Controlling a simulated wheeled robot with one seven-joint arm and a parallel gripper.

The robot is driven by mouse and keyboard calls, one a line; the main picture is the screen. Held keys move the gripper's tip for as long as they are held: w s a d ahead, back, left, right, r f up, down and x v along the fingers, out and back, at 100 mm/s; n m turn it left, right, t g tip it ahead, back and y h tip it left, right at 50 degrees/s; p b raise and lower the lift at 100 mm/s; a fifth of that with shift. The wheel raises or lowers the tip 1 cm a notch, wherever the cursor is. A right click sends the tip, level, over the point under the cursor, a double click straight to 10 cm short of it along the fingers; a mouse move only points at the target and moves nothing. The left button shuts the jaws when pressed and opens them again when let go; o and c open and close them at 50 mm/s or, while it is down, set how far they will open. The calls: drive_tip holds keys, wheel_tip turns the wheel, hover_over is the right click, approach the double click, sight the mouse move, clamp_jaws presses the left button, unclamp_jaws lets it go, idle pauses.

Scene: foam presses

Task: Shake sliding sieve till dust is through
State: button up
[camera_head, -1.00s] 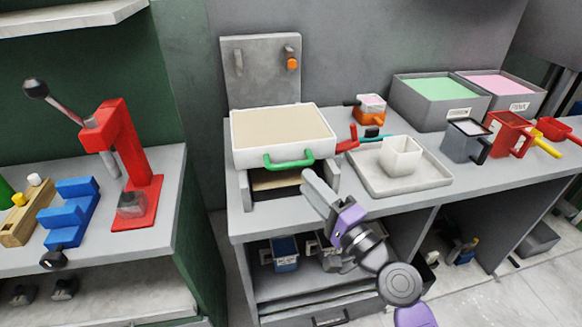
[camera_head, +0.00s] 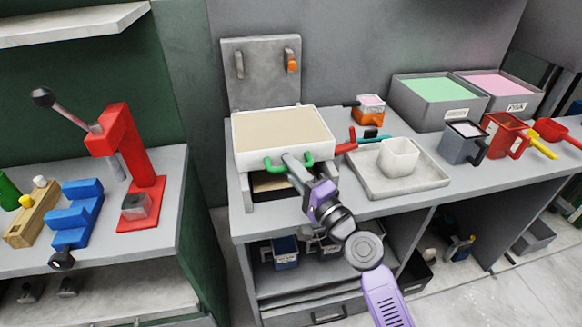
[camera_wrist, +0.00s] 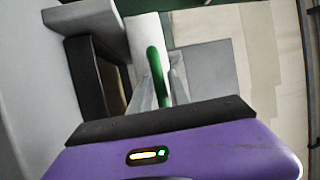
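The sliding sieve (camera_head: 240,158) is a white-walled tray on a grey stand, with a level beige fill (camera_head: 285,132) inside. Its green handle (camera_head: 308,163) is on the front wall. My gripper (camera_head: 290,160) is at this handle, and its fingers cover the handle's middle in the head view. In the wrist view, the green bar (camera_wrist: 155,72) runs between my two grey fingers (camera_wrist: 162,85). I cannot tell whether they close on it. A dark opening (camera_head: 268,182) shows under the sieve, and what lies in it is mostly hidden.
Right of the sieve, a grey tray (camera_head: 435,178) holds a white cup (camera_head: 398,158). An orange container (camera_head: 370,112) stands behind it. Bins of green (camera_head: 437,87) and pink (camera_head: 497,84) material are at the back right. A red press (camera_head: 128,150) stands on the left bench.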

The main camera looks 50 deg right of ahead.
clamp_jaws()
idle(1.2)
